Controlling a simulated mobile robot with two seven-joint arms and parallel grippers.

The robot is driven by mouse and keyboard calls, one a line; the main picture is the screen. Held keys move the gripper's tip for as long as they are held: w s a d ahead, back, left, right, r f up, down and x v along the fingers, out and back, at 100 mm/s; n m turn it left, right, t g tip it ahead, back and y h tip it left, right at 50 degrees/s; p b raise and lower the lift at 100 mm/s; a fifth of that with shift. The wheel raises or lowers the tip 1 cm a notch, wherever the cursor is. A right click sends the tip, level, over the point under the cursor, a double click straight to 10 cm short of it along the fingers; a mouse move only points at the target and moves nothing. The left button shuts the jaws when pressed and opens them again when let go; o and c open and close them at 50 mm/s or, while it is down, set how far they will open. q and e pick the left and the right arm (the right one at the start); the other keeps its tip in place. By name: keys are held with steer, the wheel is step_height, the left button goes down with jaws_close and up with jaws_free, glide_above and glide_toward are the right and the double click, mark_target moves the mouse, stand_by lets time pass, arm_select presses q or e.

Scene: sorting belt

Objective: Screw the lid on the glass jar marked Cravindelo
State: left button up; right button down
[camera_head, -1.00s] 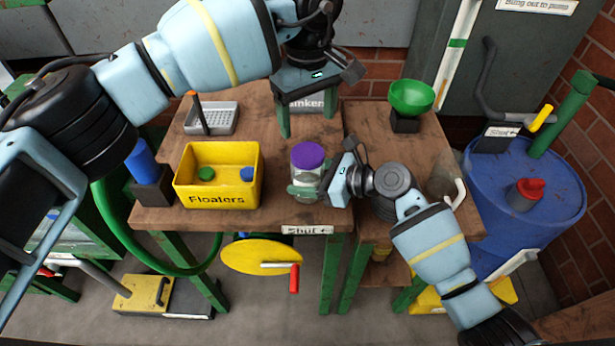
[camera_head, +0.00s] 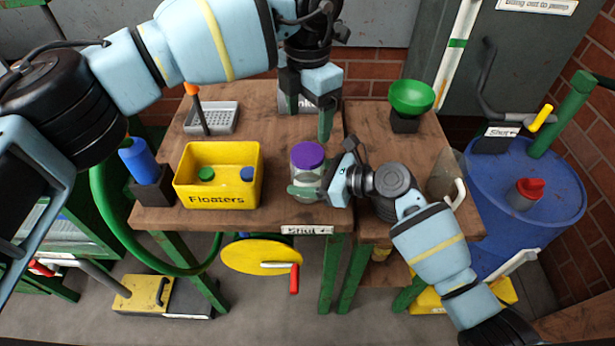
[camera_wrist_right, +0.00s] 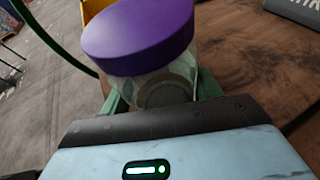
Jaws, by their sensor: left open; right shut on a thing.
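A glass jar (camera_head: 308,185) stands on the wooden table with a purple lid (camera_head: 307,156) on its top. The lid looks level; I cannot tell how tight it sits. No name on the jar is readable. My right gripper (camera_head: 305,191) is shut around the jar's body from the right. The right wrist view shows the purple lid (camera_wrist_right: 137,33) above the clear glass (camera_wrist_right: 160,82) between green fingers. My left gripper (camera_head: 325,125) is open and empty, above and behind the lid, apart from it. One green finger shows clearly; the other is mostly hidden.
A yellow Floaters bin (camera_head: 218,200) with a green and a blue lid stands left of the jar. A grey tray (camera_head: 222,118) lies behind it. A green funnel (camera_head: 411,97) stands at back right. A blue drum (camera_head: 525,200) is right of the table.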

mark_target(308, 153)
arm_select(q)
steer(key=n, duration=0.6)
stand_by(0.3)
steer(key=shift+f, duration=4)
steer(key=shift+c, duration=0.4)
steer(key=c, duration=0.8)
steer(key=shift+c, duration=0.3)
